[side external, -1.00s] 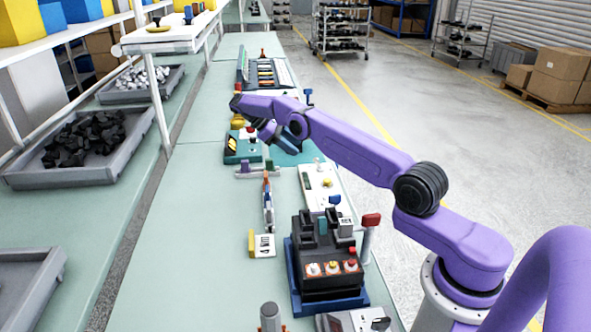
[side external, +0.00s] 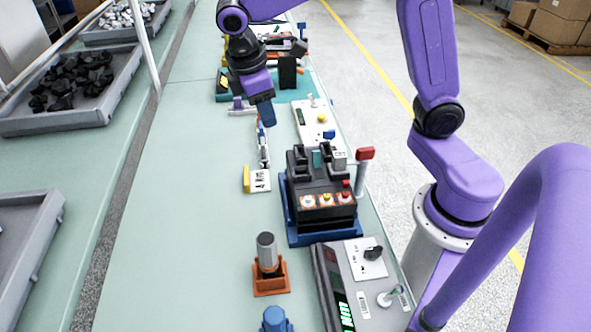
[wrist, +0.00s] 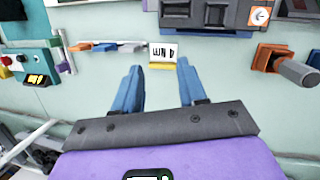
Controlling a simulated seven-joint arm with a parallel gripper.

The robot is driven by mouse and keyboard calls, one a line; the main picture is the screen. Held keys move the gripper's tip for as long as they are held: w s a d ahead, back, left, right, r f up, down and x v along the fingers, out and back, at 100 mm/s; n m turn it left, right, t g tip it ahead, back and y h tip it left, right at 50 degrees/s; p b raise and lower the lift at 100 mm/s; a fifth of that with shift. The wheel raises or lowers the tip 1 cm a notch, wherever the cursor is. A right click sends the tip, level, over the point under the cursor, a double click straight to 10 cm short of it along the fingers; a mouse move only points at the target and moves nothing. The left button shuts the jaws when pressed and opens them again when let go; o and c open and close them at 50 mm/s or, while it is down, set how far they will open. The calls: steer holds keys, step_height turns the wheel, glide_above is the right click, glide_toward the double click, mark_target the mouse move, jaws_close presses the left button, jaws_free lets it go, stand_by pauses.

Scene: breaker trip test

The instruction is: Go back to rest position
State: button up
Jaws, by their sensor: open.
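My gripper (side external: 265,112) hangs above the far middle part of the bench, fingers pointing down. In the wrist view its two blue fingers (wrist: 158,78) are apart with nothing between them. A "4 NM" card with a yellow edge (side external: 260,181) lies on the bench; in the wrist view the card (wrist: 163,54) shows just beyond and between the fingertips. The black breaker unit (side external: 320,190) stands upright on a blue base to the right of the card, clear of my gripper. Part of the unit (wrist: 215,14) shows at the top of the wrist view.
A grey-handled tool (side external: 266,252) stands in an orange holder at the front. A display panel (side external: 362,268) is at the front right. A red-topped lever (side external: 364,155) rises beside the breaker. A tray of black parts (side external: 70,85) is at left. The bench's left part is clear.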

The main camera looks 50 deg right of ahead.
steer(key=s+d+f+n+y, duration=0.1)
steer(key=s, duration=1)
steer(key=s+d+f+y, duration=0.2)
steer(key=s, duration=1)
steer(key=shift+d+n+y, duration=0.15)
steer(key=shift+n+y, duration=0.15)
steer(key=shift+n, duration=0.1)
steer(key=shift+w, duration=0.1)
